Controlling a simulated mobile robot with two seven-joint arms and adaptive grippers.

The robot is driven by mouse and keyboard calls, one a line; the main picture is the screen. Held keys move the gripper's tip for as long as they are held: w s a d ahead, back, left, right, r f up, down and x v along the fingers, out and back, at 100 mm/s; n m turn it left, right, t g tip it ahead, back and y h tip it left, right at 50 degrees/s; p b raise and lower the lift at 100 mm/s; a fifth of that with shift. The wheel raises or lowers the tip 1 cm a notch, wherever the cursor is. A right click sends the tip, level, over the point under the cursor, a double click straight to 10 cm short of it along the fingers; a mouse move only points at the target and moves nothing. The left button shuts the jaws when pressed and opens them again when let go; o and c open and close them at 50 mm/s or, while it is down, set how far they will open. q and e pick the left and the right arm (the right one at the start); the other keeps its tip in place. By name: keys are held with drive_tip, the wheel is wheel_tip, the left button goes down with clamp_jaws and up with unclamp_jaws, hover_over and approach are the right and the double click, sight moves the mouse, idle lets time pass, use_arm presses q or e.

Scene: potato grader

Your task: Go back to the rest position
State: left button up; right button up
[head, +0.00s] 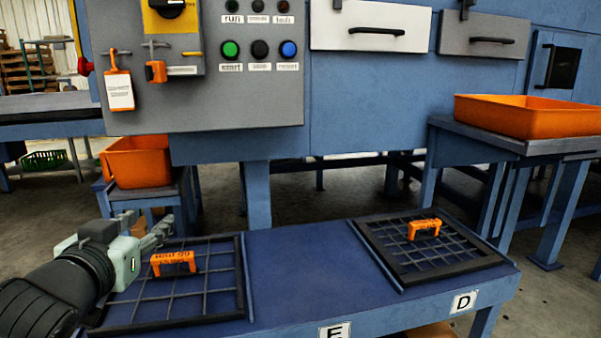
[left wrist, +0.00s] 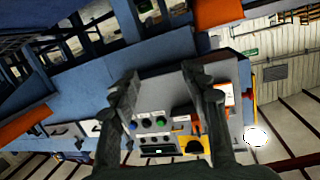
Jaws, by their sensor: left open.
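My left gripper (head: 158,232) is at the left of the head view, above the far left part of the left grid screen (head: 213,308). Its fingers point toward the machine and hold nothing. In the left wrist view my left gripper (left wrist: 158,95) is open, with its two fingers apart and the control panel (left wrist: 160,125) seen between them. The orange handle (head: 173,263) of the left screen is to the right of the gripper, apart from it. My right gripper is not in view.
A blue bench (head: 318,265) carries the left screen and a right grid screen (head: 432,268) with an orange handle (head: 424,229). Behind stands the control panel (head: 250,105). Orange trays stand at the left (head: 138,160) and right (head: 525,116). The bench middle is clear.

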use_arm(q)
drive_tip(key=s+d+f+m+g, duration=0.1)
drive_tip(key=s+f+g, duration=0.2)
drive_tip(key=s+f, duration=0.5)
drive_tip(key=s+d+f+g, duration=0.15)
drive_tip(key=s+f, duration=0.25)
drive_tip(key=f, duration=0.7)
drive_tip(key=s+d+f+m+g, duration=0.1)
drive_tip(key=s+f+g, duration=0.4)
drive_tip(key=f, duration=0.5)
drive_tip(key=s+a+f+g+p, duration=0.1)
drive_tip(key=s+a+f+p, duration=0.1)
drive_tip(key=f, duration=0.4)
drive_tip(key=s+a+f+n+g+p, duration=0.1)
drive_tip(key=s+a+f+g+p, duration=0.1)
drive_tip(key=f, duration=0.5)
drive_tip(key=shift+s+a+y+p, duration=0.3)
drive_tip(key=shift+s+a+p, duration=0.4)
drive_tip(key=shift+s+p, duration=0.4)
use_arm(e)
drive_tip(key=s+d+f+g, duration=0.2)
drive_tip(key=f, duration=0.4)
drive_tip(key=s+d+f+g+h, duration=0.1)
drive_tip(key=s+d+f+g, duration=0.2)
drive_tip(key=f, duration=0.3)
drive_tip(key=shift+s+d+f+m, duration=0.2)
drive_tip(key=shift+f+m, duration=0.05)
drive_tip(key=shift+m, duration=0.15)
